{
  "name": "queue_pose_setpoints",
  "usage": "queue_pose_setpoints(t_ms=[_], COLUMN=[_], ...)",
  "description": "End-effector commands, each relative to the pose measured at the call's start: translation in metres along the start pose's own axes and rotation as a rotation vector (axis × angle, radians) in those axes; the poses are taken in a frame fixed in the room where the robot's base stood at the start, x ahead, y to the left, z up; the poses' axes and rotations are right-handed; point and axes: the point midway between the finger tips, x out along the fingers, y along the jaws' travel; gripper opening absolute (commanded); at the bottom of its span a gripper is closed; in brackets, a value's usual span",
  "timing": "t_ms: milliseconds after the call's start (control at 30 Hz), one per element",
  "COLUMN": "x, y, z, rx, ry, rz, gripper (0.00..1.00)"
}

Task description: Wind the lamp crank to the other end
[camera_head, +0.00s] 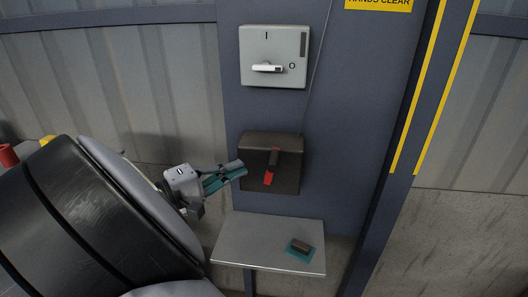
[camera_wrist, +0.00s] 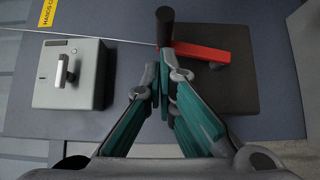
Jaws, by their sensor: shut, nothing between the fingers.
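The lamp crank is a red arm (camera_head: 268,179) with a dark handle (camera_head: 274,156), on the face of a dark brown box (camera_head: 255,147) on the blue panel. In the wrist view the red arm (camera_wrist: 205,52) runs right from the upright dark handle (camera_wrist: 165,25), over the brown box (camera_wrist: 245,90). My gripper (camera_head: 242,168) is just left of the crank in the head view, pointing at it. In the wrist view my gripper (camera_wrist: 163,72) has its teal fingers converging below the handle. It is shut with nothing held; contact with the crank cannot be told.
A grey switch box (camera_head: 273,45) with a white lever is above the brown box; it also shows in the wrist view (camera_wrist: 80,95). A grey shelf (camera_head: 245,240) below carries a small dark block (camera_head: 301,245) on a teal pad. A striped post (camera_head: 425,110) stands right.

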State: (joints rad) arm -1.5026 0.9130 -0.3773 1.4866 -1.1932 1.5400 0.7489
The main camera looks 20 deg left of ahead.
Motion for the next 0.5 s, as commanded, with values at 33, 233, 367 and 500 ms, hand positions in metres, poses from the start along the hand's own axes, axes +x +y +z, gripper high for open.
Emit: queue_pose_setpoints(t_ms=[33, 233, 367, 500], x=[0.01, 0.038, 0.048, 0.051], y=[0.001, 0.001, 0.0, 0.0], z=[0.001, 0.001, 0.001, 0.0], rx=[-0.001, 0.0, 0.0, 0.0], ry=[-0.003, -0.001, -0.002, 0.0], rz=[0.0, 0.0, -0.001, -0.002], gripper=[0.0, 0.0, 0.0, 0.0])
